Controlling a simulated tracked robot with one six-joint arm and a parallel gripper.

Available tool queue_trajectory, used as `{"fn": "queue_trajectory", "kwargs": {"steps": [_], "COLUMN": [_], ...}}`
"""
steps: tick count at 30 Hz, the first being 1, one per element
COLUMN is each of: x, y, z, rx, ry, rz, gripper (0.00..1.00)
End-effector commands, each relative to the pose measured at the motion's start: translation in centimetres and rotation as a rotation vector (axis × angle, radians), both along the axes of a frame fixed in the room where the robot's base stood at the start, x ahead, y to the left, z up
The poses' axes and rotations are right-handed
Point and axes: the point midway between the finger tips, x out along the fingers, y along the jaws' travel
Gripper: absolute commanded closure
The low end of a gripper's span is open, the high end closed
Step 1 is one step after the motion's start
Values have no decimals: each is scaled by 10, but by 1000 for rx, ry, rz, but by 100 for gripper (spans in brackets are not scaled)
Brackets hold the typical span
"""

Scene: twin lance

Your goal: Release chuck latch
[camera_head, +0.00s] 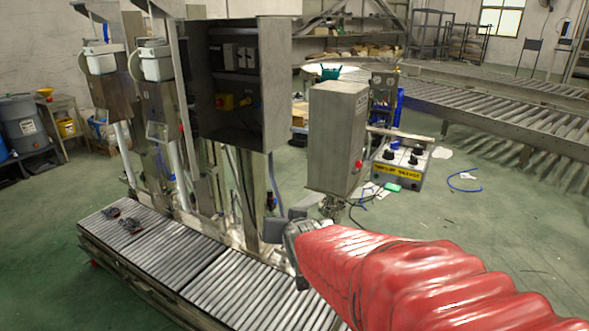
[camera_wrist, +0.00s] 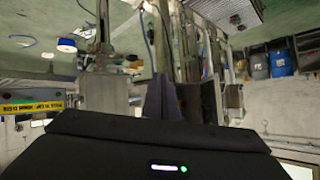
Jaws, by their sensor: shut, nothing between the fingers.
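The twin lance machine stands at the left in the head view, with two white-topped lance heads (camera_head: 157,65) on upright columns. I cannot pick out the chuck latch in either view. My gripper (camera_head: 273,231), at the end of the red-sleeved arm, is above the roller conveyor (camera_head: 205,272), to the right of the machine's columns. It is shut and empty. In the wrist view its dark fingers (camera_wrist: 176,98) point away toward the metal columns, and the picture is upside down. I cannot tell whether the fingers touch anything.
A grey box (camera_head: 338,135) with a red button hangs just behind my gripper. An open electrical cabinet (camera_head: 277,85) is above and to the left. A control box (camera_head: 402,167) with a yellow label stands behind at right. Green floor (camera_head: 500,215) is open at right.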

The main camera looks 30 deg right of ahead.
Motion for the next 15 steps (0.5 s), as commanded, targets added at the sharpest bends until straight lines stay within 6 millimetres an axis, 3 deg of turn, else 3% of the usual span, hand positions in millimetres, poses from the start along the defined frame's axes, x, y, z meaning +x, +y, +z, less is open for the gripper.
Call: {"fn": "queue_trajectory", "kwargs": {"steps": [6, 15], "x": [25, 41], "y": [-47, -104], "z": [-5, -10], "rx": [53, 129], "ry": [-158, -382], "rz": [-80, -133], "gripper": [100, 100]}}
